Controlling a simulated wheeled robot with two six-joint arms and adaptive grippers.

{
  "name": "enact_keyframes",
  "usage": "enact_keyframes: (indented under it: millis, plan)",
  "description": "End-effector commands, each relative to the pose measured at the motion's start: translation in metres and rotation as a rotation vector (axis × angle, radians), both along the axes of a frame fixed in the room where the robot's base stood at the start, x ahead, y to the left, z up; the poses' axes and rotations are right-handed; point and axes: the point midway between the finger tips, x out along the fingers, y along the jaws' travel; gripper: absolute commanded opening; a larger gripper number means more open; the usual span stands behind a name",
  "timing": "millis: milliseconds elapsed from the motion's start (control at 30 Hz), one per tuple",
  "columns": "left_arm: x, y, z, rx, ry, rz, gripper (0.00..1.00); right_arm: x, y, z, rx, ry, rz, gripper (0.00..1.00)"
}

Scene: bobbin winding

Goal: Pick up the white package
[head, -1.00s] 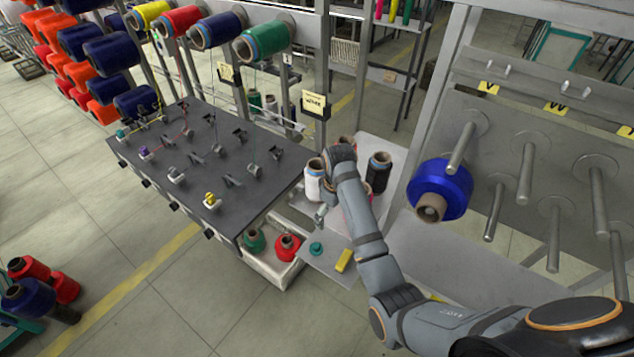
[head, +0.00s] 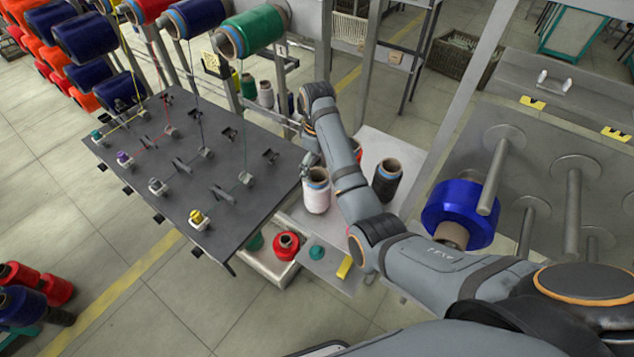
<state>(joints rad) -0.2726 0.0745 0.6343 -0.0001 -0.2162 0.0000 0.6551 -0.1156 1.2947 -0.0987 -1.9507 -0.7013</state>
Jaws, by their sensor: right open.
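The white package (head: 316,197), a white yarn bobbin with a brown and blue core end on top, stands upright on a light shelf (head: 290,212) right of the dark machine table. My right arm reaches in from the lower right. Its gripper (head: 307,172) is open and points down at the top left of the white package. I cannot tell whether the fingers touch it, as they are small and partly overlap its top. My left gripper is not in view.
A black package (head: 387,180) stands right of the white one, and a red one (head: 354,150) is partly hidden behind my arm. A red spool (head: 286,245), teal piece (head: 316,252) and yellow block (head: 344,267) lie in front. A blue package (head: 460,212) hangs on a rack peg.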

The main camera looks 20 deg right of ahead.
Motion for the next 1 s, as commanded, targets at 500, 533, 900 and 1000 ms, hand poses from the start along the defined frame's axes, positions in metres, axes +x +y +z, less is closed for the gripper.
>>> enact_keyframes:
  millis: [500, 533, 900, 1000]
  plan:
    - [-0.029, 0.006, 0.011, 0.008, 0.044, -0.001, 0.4, -0.001, 0.0, -0.054, -0.001, 0.002, -0.001, 1.0]
    - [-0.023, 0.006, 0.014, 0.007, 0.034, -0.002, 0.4, -0.001, 0.0, -0.057, 0.0, 0.004, -0.001, 1.0]
    - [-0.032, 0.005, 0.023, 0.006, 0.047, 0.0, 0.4, 0.0, 0.001, -0.103, 0.001, 0.001, -0.001, 1.0]
    - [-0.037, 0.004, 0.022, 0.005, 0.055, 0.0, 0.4, 0.0, 0.001, -0.103, 0.0, 0.0, -0.001, 1.0]
